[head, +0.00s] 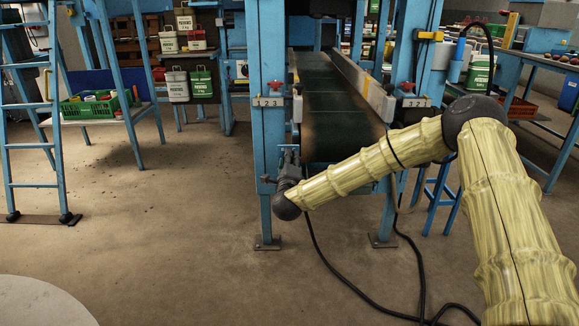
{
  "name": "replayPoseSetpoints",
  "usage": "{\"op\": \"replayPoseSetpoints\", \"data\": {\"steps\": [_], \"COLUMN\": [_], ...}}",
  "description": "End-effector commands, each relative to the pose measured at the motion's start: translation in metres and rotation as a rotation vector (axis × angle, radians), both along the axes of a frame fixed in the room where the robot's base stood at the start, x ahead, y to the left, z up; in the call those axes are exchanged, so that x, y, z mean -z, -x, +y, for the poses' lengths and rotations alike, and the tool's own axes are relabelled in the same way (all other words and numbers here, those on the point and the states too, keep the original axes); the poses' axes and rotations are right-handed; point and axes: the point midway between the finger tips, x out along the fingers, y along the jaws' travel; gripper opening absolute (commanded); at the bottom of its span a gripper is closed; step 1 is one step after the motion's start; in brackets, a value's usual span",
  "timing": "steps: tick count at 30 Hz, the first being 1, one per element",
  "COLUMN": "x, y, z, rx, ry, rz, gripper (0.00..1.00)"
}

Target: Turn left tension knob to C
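A small red knob (275,86) sits above a pale marked plate (268,101) on the left blue post of the conveyor; it looks like the left tension knob. The marks are too small to read surely, so I cannot tell its setting. A similar red knob (407,87) is above a plate (416,102) on the right post. My gripper (290,152) is dark and points up in front of the left post, below the left knob and apart from it. Its fingers are small and blend with the post, so their opening is unclear.
The dark conveyor belt (335,105) runs back between the posts. A blue ladder (33,120) and a low table with a green crate (92,106) stand at the left. A blue stool (440,195) is behind my arm.

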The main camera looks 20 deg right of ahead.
Motion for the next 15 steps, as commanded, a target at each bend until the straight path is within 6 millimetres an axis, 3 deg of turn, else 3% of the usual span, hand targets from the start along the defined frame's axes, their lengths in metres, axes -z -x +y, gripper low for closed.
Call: {"op": "replayPoseSetpoints", "data": {"steps": [15], "x": [0.0063], "y": [0.0003], "z": [-0.0011], "rx": [0.004], "ry": [-0.456], "rz": [-0.129], "gripper": [0.11]}}
